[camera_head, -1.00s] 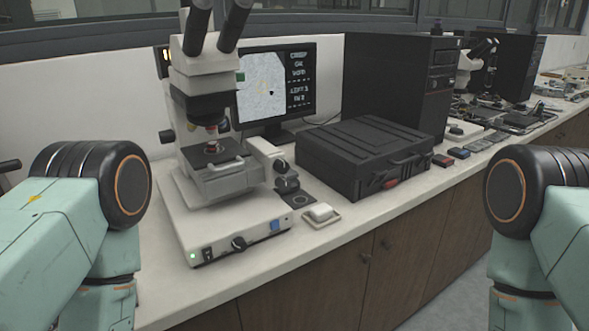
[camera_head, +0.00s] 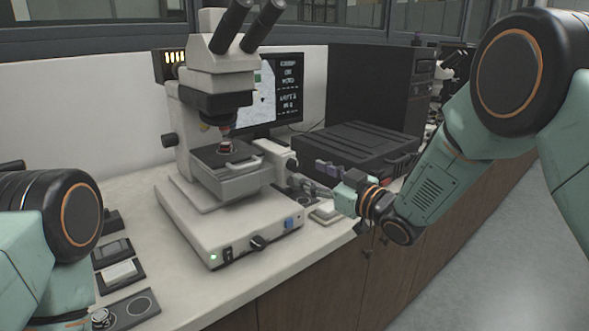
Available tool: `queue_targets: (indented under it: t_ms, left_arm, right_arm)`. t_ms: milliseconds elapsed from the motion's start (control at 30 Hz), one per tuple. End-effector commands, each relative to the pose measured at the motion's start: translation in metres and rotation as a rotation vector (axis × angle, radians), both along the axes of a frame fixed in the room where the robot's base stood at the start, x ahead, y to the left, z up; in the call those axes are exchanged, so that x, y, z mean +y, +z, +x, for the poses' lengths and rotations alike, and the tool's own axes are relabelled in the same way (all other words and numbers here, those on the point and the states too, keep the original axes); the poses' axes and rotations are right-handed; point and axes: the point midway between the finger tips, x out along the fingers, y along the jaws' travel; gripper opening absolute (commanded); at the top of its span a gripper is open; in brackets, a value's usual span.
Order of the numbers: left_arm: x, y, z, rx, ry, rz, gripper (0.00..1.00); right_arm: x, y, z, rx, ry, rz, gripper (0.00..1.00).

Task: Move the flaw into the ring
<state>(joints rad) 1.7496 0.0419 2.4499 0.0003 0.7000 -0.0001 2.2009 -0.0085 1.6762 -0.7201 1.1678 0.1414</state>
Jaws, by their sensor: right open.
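The microscope (camera_head: 217,85) stands on the bench with a small reddish sample (camera_head: 226,147) on its dark stage (camera_head: 205,155). The monitor (camera_head: 289,85) behind it shows a pale picture and white text; the microscope covers part of the screen. I cannot make out the flaw or the ring on it. My right gripper (camera_head: 302,183) is open, beside the stage knobs (camera_head: 291,163) on the microscope's right side; I cannot tell whether it touches them.
A black case (camera_head: 365,143) lies behind my right gripper, before a black computer tower (camera_head: 385,90). Dark trays (camera_head: 118,270) lie left of the microscope base. The bench's front edge runs close under my right arm.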

Motion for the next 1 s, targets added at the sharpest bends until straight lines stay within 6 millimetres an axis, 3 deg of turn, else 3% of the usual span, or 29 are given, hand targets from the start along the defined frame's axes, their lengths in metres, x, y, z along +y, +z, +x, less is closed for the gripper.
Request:
queue_targets:
  t_ms: [200, 400, 800, 1000]
  left_arm:
    - [0.000, -0.004, 0.000, -0.001, -0.003, 0.000, 0.40]
    - [0.000, -0.006, 0.000, 0.000, -0.001, 0.000, 0.40]
    - [0.000, -0.006, 0.000, 0.000, -0.003, 0.000, 0.40]
    - [0.000, -0.006, 0.000, 0.000, -0.002, 0.000, 0.40]
  right_arm:
    - [0.021, -0.002, 0.028, 0.001, 0.001, -0.002, 0.53]
    - [0.032, -0.002, 0.043, 0.003, -0.003, -0.001, 0.53]
    - [0.039, -0.002, 0.047, 0.004, -0.002, -0.001, 0.53]
    - [0.039, -0.002, 0.046, 0.004, -0.002, -0.001, 0.36]
